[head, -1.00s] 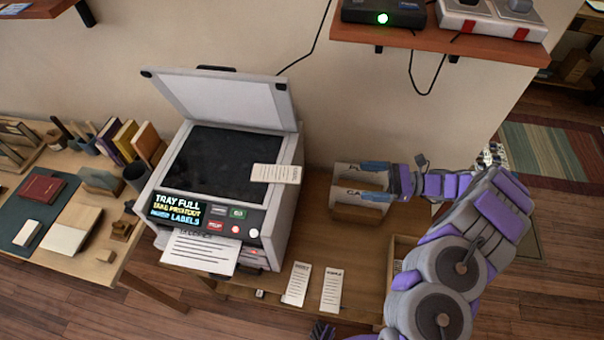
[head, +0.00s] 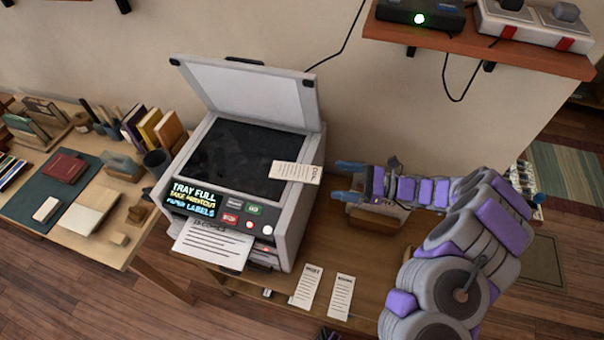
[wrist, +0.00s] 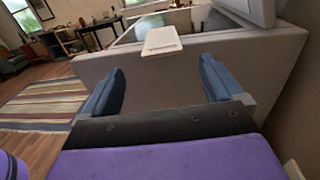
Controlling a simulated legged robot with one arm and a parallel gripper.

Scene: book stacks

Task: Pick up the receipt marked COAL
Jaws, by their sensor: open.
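A white paper receipt (head: 296,172) lies on the right edge of the copier (head: 304,215), jutting out past its side. Its heading at the right end is small and looks like COAL. It also shows in the wrist view (wrist: 161,40), ahead of and between my fingers, with its near end over the copier's grey side wall. My gripper (head: 347,180) is open and empty, a short way to the right of the receipt and pointing at it. Two other receipts lie on the table in front of the copier, a left one (head: 306,287) and a right one (head: 340,296); their headings are too small to read surely.
The copier lid (head: 250,95) stands open behind the glass. A printed sheet (head: 213,245) sticks out of its front. A box (head: 375,214) sits on the table below my gripper. A red-brown shelf (head: 480,45) with devices hangs above right. A desk with books is at left.

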